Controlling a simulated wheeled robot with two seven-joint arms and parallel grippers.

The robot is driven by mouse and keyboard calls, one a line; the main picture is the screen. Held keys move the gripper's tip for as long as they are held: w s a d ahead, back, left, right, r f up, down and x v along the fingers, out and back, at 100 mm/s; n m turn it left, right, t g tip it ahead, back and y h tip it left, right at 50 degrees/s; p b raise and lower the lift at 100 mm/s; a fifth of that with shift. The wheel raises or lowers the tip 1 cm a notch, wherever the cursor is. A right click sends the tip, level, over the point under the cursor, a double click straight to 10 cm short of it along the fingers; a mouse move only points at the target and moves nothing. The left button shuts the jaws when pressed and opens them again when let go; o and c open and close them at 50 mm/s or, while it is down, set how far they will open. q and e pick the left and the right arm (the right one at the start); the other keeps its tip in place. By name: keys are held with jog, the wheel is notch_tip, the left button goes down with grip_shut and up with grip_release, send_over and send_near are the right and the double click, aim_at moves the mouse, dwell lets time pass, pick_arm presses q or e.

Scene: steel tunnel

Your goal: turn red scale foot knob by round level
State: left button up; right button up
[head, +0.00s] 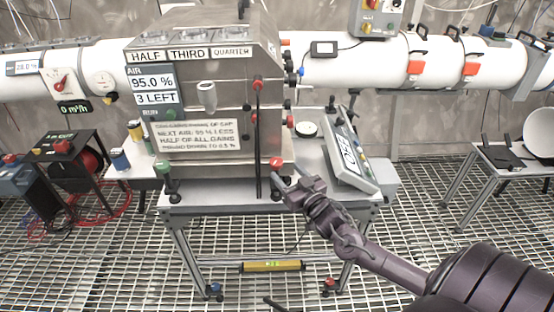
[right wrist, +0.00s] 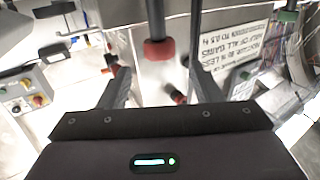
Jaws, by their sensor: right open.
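A red knob (head: 276,163) sits at the lower right front corner of the steel box on the stand. My right gripper (head: 287,178) is open just in front of and below it, from the right. In the right wrist view a red knob on a dark stem (right wrist: 158,49) lies ahead, between the directions of the two open fingers (right wrist: 159,75); nothing is held. I cannot tell whether a finger touches it. A green knob (head: 163,167) is at the box's left corner. A small round disc (head: 306,130) lies right of the box; I cannot tell if it is the level. My left gripper does not show.
A tilted display panel (head: 350,152) stands close to the right gripper. A dark rod with a red top (head: 258,125) rises in front of the box. A yellow spirit level (head: 272,266) hangs low on the stand. Another red knob (head: 329,283) is at the stand's foot.

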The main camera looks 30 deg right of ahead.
aim_at(276, 161)
jog(key=w, duration=0.3)
jog(key=w+p, duration=0.1)
jog(key=w, duration=0.3)
jog(key=shift+d, duration=0.2)
jog(key=shift+f, duration=0.1)
jog(key=c, duration=1)
jog(key=shift+o, duration=0.2)
jog(key=shift+n+y, duration=0.3)
jog(key=n+y+b, duration=0.2)
jog(key=y, duration=0.1)
jog(key=shift+d+f+y, duration=0.1)
jog(key=shift+y, duration=0.3)
jog(key=n+g+y+b, duration=0.1)
jog(key=n+y+b, duration=0.1)
jog(key=y, duration=0.1)
jog(key=shift+n+g+y+b, duration=0.6)
jog(key=shift+n+y+b, duration=0.15)
jog(key=shift+y, duration=0.25)
